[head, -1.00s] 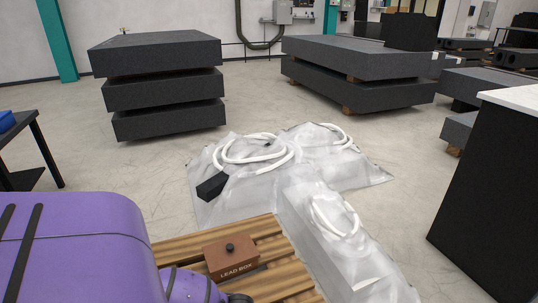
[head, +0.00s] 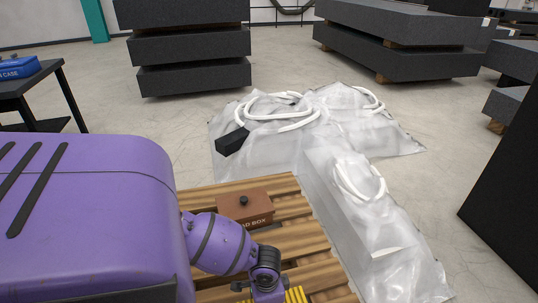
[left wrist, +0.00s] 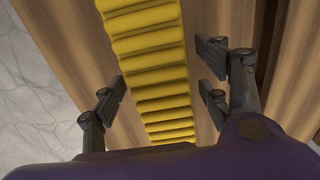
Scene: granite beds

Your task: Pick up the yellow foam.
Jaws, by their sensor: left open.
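The yellow foam (left wrist: 158,58) is a long ribbed strip lying on wooden slats in the left wrist view. A bit of the foam (head: 298,296) shows at the bottom edge of the head view, partly hidden by my arm. My left gripper (left wrist: 161,92) is open, with its dark fingers on either side of the foam and a gap to it on each side. In the head view my left gripper (head: 264,288) points down at the bottom edge, its tips cut off. My right gripper is not in view.
A brown lead box (head: 245,206) sits on the wooden pallet (head: 292,208) just beyond my left arm. Clear plastic sheeting (head: 345,205) with white hose lies to the right and behind. A black table (head: 62,85) with a blue case (head: 38,67) stands at left.

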